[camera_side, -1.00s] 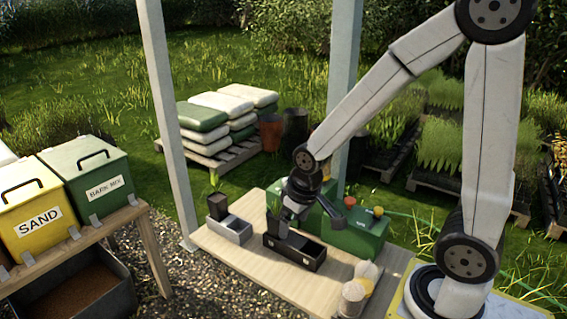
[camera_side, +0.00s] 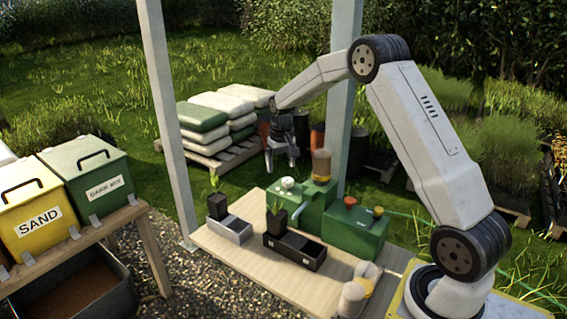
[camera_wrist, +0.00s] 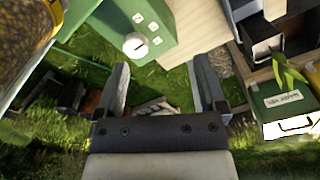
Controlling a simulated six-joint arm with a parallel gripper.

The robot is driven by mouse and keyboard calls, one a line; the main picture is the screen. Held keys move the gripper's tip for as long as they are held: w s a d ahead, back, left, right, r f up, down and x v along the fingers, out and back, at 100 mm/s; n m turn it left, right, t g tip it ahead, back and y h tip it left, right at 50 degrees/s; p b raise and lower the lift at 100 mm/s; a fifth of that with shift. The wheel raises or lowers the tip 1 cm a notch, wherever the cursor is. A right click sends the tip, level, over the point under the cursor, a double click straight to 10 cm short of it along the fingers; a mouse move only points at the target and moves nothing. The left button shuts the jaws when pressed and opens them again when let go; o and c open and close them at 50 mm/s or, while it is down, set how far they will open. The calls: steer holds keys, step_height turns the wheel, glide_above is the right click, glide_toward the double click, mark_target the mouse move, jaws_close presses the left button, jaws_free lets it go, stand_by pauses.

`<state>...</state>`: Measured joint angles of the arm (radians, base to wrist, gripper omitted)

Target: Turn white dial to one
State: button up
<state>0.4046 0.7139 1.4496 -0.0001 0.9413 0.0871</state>
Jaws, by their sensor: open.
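The white dial (camera_wrist: 136,45) is a round knob on a green housing (camera_wrist: 117,17) in the wrist view. Small white labels with marks too small to read surround it. In the side view the white dial (camera_side: 287,183) shows on top of the green machine (camera_side: 313,215). My gripper (camera_side: 281,165) hangs in the air above and slightly left of the dial, not touching it. In the wrist view my gripper (camera_wrist: 162,68) has its two fingers wide apart with nothing between them.
An amber hopper (camera_side: 321,163) rises beside the dial.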

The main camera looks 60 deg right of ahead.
steer(key=m, duration=0.1)
glide_above(288, 180)
steer(key=shift+f, duration=0.5)
steer(key=shift+f, duration=0.1)
steer(key=shift+f, duration=3.8)
jaws_close()
